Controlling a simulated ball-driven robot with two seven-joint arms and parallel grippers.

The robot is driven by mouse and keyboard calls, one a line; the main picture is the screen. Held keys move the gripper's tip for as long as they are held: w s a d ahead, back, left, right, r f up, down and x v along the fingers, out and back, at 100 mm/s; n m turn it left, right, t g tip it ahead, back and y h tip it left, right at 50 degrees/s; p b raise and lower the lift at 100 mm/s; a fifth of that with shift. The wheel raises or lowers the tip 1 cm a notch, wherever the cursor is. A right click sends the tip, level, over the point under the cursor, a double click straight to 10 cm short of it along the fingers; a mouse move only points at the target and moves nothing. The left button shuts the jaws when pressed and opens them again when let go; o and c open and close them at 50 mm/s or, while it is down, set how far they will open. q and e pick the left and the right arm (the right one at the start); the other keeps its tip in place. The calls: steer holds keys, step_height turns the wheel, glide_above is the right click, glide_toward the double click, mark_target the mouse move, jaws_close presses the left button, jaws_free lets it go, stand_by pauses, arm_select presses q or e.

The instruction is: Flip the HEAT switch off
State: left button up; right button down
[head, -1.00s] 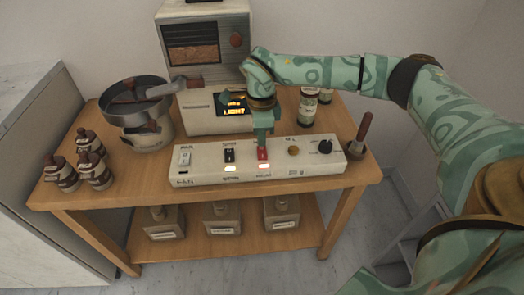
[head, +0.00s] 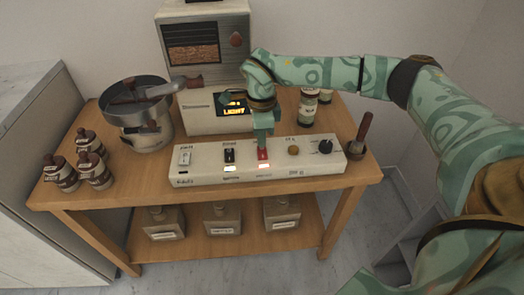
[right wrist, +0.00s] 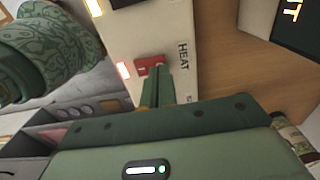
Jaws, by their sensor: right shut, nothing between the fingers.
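The white switch panel (head: 215,173) lies along the front of the wooden cart top. The red HEAT switch (head: 263,155) is right of the black switch, and a lit indicator (head: 262,165) glows in front of it. In the right wrist view the red switch (right wrist: 150,62) sits beside the word HEAT (right wrist: 184,56), with a glowing light (right wrist: 123,70) on its other side. My right gripper (head: 262,144) is shut and empty, its fingertips at the switch. They partly hide it, and I cannot tell whether they touch. My left gripper is not in view.
A black switch (head: 229,156) with its own lit indicator, a white switch (head: 184,157) and knobs (head: 326,146) share the panel. A coffee machine (head: 205,50), metal pot (head: 146,133), brown bottles (head: 92,170) and wooden-handled tool (head: 364,130) stand around it.

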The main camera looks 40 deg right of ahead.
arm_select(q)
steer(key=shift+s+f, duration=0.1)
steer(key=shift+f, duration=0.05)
arm_select(e)
steer(key=shift+f, duration=0.7)
arm_select(q)
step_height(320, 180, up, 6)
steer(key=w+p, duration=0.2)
steer(key=p, duration=0.3)
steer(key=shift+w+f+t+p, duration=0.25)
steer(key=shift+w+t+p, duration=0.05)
steer(key=shift+p, duration=0.1)
arm_select(e)
step_height(320, 180, up, 7)
steer(key=shift+r, duration=0.1)
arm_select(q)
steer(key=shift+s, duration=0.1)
arm_select(e)
steer(key=shift+s+f, duration=0.1)
steer(key=shift+f, duration=0.1)
